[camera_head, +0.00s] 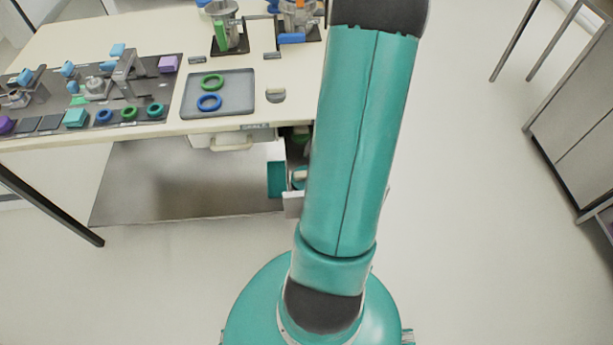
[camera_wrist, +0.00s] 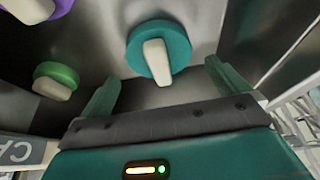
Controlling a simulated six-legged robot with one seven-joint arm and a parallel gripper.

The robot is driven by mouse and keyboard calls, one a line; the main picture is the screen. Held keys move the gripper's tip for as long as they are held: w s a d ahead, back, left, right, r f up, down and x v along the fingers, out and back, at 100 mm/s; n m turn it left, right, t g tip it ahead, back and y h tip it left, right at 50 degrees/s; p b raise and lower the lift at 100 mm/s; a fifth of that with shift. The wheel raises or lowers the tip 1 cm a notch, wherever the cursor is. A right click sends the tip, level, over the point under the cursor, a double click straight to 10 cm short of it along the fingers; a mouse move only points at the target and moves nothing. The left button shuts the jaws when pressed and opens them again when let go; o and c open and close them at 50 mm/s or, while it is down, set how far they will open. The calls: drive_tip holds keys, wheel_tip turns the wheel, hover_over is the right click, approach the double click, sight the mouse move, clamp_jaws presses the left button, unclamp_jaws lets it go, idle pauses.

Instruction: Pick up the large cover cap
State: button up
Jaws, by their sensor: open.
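A round teal cap (camera_wrist: 178,42) with a white grip bar lies in the open drawer. It looks larger than the green cap (camera_wrist: 68,72) to its left, which has a similar white bar. A purple cap (camera_wrist: 62,5) with a white bar is cut off at the upper left corner. My gripper (camera_wrist: 165,90) is open and empty, its fingers spread to the lower left and lower right of the teal cap. No contact with the cap is visible. In the head view my arm hides the gripper and part of the drawer (camera_head: 292,205).
The table (camera_head: 60,45) stands above the drawer. It carries a grey tray (camera_head: 240,104) with a green and a blue ring, and a dark mat (camera_head: 165,90) with several small parts. Drawer walls are close around the gripper.

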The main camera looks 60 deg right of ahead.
sight(306, 173)
drive_tip(key=x, duration=0.3)
drive_tip(key=shift+w+a+f, duration=0.1)
drive_tip(key=shift+a+f, duration=0.05)
drive_tip(key=shift+f, duration=0.05)
drive_tip(key=shift+c, duration=0.4)
drive_tip(key=c, duration=0.8)
drive_tip(key=shift+r, duration=0.1)
